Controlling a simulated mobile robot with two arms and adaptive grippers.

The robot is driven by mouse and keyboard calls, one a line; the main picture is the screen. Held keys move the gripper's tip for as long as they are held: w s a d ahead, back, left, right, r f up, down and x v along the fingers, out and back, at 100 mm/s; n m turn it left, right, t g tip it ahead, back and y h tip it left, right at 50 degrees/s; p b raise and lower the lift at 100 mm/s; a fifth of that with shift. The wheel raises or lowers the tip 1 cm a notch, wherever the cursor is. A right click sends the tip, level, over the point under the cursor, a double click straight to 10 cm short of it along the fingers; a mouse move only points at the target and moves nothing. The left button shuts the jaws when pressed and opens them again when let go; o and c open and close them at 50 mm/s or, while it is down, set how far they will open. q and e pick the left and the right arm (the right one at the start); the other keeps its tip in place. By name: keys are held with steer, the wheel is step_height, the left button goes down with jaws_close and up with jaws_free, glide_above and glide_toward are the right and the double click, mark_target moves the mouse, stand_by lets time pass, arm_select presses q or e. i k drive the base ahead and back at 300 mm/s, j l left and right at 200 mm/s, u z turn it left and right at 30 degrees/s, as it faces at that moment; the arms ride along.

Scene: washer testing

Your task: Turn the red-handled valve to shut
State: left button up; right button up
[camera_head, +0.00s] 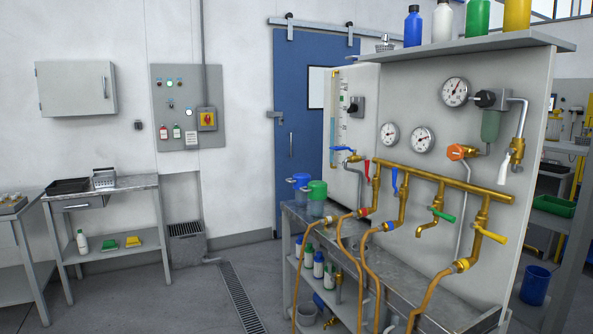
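The red-handled valve (367,168) is at the left end of the brass manifold (430,178) on the grey test panel. Its red lever is small in view and looks roughly upright, beside the vertical brass outlet pipe. A tan hose runs from the outlet below it. A blue lever (394,181) also stands upright on the branch to the right. A green lever (441,214) and a yellow lever (490,235) stick out more sideways farther right. Neither of my grippers is in view.
A metal bench (435,301) stands below the valves, with blue and green jugs (317,191) at its left end. Hoses hang over its front. An orange knob (457,152) and gauges (421,140) are above the manifold. The floor (190,297) at left is clear.

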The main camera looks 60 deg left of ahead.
mark_target(367, 161)
steer(key=u, duration=1.4)
steer(key=i+j, duration=0.5)
steer(key=i, duration=0.15)
steer(key=i+j, duration=0.5)
steer(key=i, duration=0.15)
